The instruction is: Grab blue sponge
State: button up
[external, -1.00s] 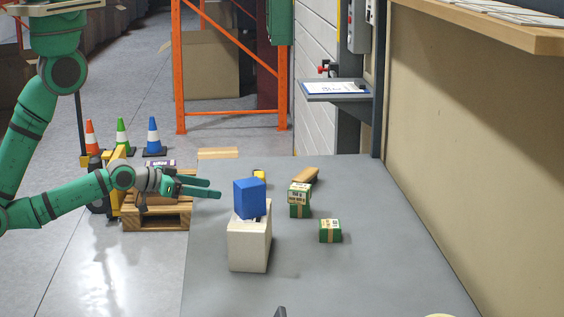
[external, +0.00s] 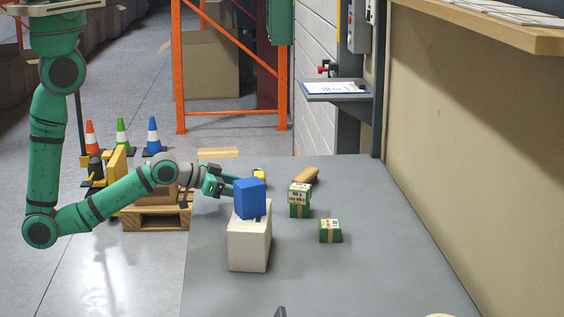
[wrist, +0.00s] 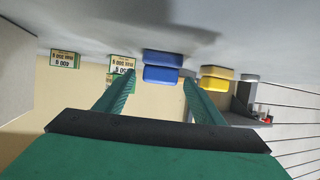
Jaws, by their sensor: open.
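In the wrist view, which is upside down, the blue sponge (wrist: 162,66) lies on the grey table beyond my fingertips, in the gap between them. No finger visibly touches it. My gripper (wrist: 157,84) is open and empty, its two green fingers pointing towards the sponge. In the external view my gripper (external: 232,188) reaches in from the left over the table, its tips partly hidden behind a blue block (external: 250,198) on a white box (external: 249,245). I cannot make out the sponge separately there; the block may hide it.
A yellow item (wrist: 216,78) lies beside the sponge on the grey table (external: 380,265). Green boxes (external: 299,200) are stacked right of the blue block, with another green box (external: 330,231) nearer and a tan item (external: 306,175) behind. The table's right part is clear.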

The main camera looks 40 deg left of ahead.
jog(key=x, duration=0.5)
jog(key=shift+f, duration=0.1)
jog(key=shift+s, duration=0.1)
jog(key=shift+c, duration=0.2)
jog(key=c, duration=1.1)
